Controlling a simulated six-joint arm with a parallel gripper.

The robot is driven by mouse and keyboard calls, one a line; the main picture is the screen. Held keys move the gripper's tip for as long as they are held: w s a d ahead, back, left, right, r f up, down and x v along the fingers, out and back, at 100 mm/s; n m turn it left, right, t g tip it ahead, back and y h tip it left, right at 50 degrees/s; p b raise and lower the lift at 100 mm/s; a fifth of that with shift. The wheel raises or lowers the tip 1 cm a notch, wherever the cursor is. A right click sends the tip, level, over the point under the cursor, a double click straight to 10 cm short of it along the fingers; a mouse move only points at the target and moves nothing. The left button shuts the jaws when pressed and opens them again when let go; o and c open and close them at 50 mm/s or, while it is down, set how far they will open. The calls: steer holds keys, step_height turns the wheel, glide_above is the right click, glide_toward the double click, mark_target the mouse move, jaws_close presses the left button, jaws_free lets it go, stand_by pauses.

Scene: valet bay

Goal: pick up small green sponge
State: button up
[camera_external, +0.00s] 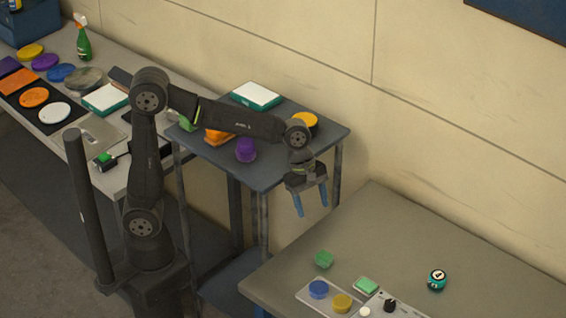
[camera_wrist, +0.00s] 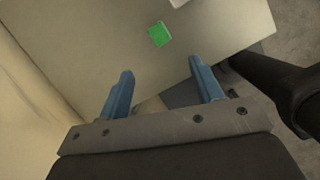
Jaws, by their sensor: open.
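A small green block (camera_external: 323,259), which looks like the sponge, lies on the grey table (camera_external: 430,235) near its left edge. In the wrist view a green block (camera_wrist: 159,34) lies flat and alone, ahead of my fingers. A second green block (camera_external: 366,286) with a pale lower edge lies farther right; I cannot tell for certain which is the sponge. My gripper (camera_external: 312,202) points down, above and left of the nearer block, apart from it. Its blue fingers are spread and empty, as the wrist view also shows (camera_wrist: 163,88).
A pale tray (camera_external: 311,298) holds blue and yellow discs near the front edge. A dark raised stand (camera_external: 290,138) with a purple piece (camera_external: 245,149) stands behind left. The table's back is clear, against the wall.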

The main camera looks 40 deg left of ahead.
steer(key=a+f+n, duration=0.1)
steer(key=f+n, duration=0.1)
steer(key=n, duration=0.2)
glide_above(325, 255)
steer(key=a, duration=0.3)
steer(key=shift+h, duration=0.3)
steer(key=f, duration=1)
steer(key=shift+s+d+f, duration=0.1)
steer(key=shift+s+d, duration=0.15)
steer(key=shift+w+x, duration=0.15)
steer(key=shift+x, duration=1.3)
steer(key=shift+w+x, duration=0.15)
steer(key=shift+x, duration=1.3)
steer(key=shift+d, duration=0.1)
steer(key=c, duration=1.1)
steer(key=shift+o, duration=0.2)
